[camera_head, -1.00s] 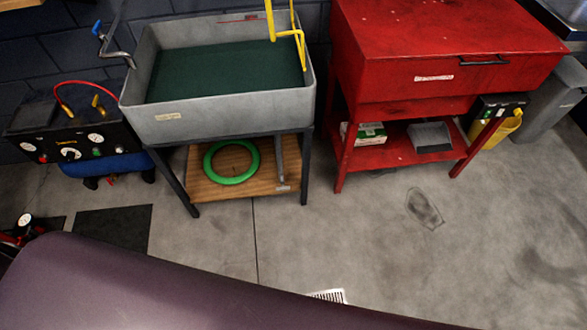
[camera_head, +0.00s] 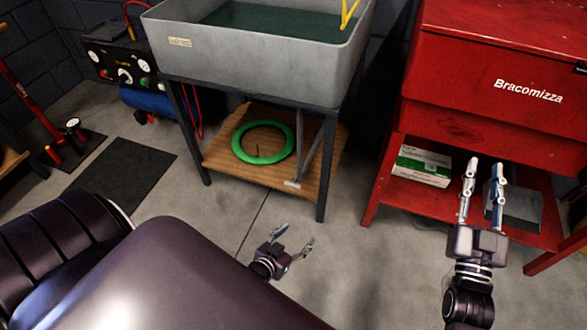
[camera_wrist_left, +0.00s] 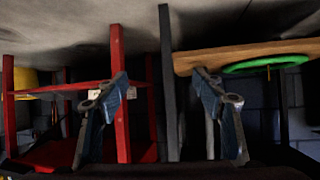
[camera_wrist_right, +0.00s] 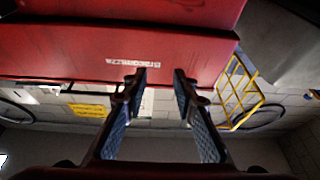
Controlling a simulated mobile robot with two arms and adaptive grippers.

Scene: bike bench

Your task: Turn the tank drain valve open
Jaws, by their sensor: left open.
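The grey tank (camera_head: 255,62) stands on a dark frame at the top of the head view, with dark green contents. A grey pipe (camera_head: 312,150) hangs under it, ending in a light grey piece (camera_head: 291,184) over the wooden shelf; I cannot tell whether this is the drain valve. My left gripper (camera_head: 290,238) is open and empty, low in front of the stand. Its spread fingers also show in the left wrist view (camera_wrist_left: 163,82). My right gripper (camera_head: 483,172) is open and empty in front of the red cabinet (camera_head: 470,85), fingers apart in the right wrist view (camera_wrist_right: 160,78).
The wooden shelf (camera_head: 230,170) carries a green ring (camera_head: 263,159). Frame legs stand at its corners. A green-and-white box (camera_head: 422,165) sits on the cabinet's lower shelf. A gauge panel (camera_head: 118,65) and a dark mat (camera_head: 122,172) are at the left. Floor before the stand is clear.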

